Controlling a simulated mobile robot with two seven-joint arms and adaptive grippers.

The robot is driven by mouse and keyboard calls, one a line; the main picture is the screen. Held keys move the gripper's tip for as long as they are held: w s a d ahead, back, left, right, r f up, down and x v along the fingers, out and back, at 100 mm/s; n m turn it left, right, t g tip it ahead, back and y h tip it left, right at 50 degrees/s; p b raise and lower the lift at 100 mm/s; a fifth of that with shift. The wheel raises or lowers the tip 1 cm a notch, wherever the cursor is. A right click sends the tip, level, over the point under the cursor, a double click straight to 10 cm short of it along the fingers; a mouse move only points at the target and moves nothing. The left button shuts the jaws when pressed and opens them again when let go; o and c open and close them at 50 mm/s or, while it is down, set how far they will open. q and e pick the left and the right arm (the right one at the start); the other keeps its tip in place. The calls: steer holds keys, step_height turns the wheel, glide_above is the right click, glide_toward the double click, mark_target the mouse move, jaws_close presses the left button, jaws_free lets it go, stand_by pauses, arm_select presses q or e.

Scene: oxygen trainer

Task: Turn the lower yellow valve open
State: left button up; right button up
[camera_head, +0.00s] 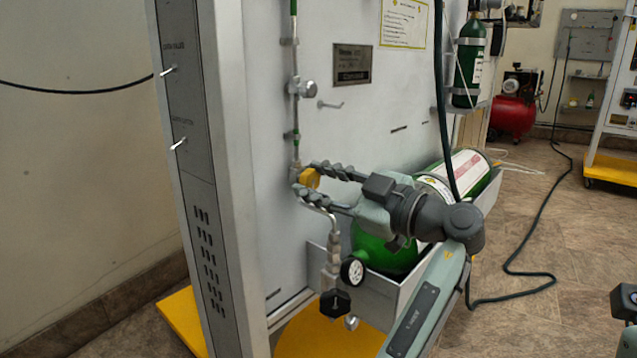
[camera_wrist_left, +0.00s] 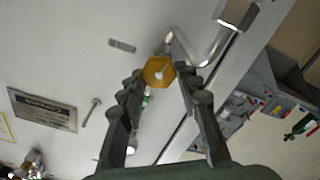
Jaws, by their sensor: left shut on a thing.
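The lower yellow valve (camera_head: 309,178) sits on the thin pipe on the white panel (camera_head: 262,120). My left gripper (camera_head: 307,182) reaches it from the right, with one finger above and one below. The left wrist view shows the valve (camera_wrist_left: 158,71) between the tips of the left gripper (camera_wrist_left: 158,82), which is shut on it. The valve's far side is hidden. In the head view, a dark part at the right edge may be my right arm; no right gripper fingers show.
A black pressure gauge (camera_head: 352,270) and a black knob (camera_head: 335,302) hang below the valve. A green cylinder (camera_head: 385,250) lies in a grey tray (camera_head: 375,305) under my left arm. A red compressor (camera_head: 510,115) stands at the back right. A dark hose (camera_head: 540,215) crosses the floor.

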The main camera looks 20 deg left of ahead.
arm_select(q)
steer(key=shift+n, duration=1.1)
steer(key=shift+s, duration=0.1)
steer(key=o, duration=1.2)
steer(key=shift+c, duration=0.2)
steer(key=v, duration=1.2)
